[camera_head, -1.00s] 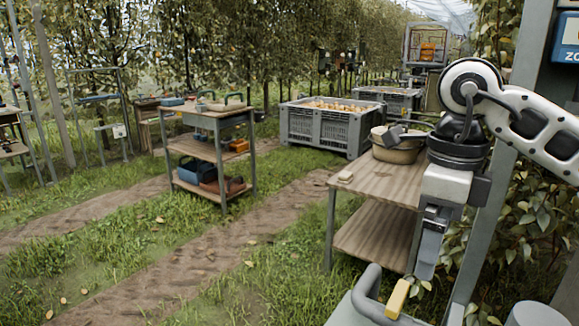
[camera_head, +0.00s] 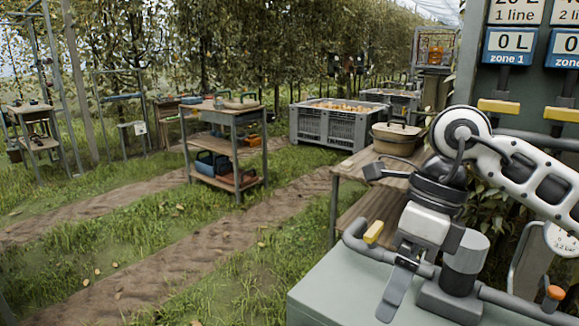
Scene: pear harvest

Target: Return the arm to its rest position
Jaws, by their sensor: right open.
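My right gripper (camera_head: 398,285) hangs at the end of my right arm, which comes in from the right edge. Its fingers point down and slightly left, in front of a grey-green cabinet top with a dark pipe. The gripper is open and no object shows in it. Whether the fingertips touch the cabinet top cannot be told. My left gripper is out of view.
A grey-green cabinet (camera_head: 335,275) with a bent pipe and a yellow lever (camera_head: 374,231) fills the lower right. A wooden table (camera_head: 350,168) with a lidded basket (camera_head: 396,138) stands behind it. A pear crate (camera_head: 330,125) is farther back.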

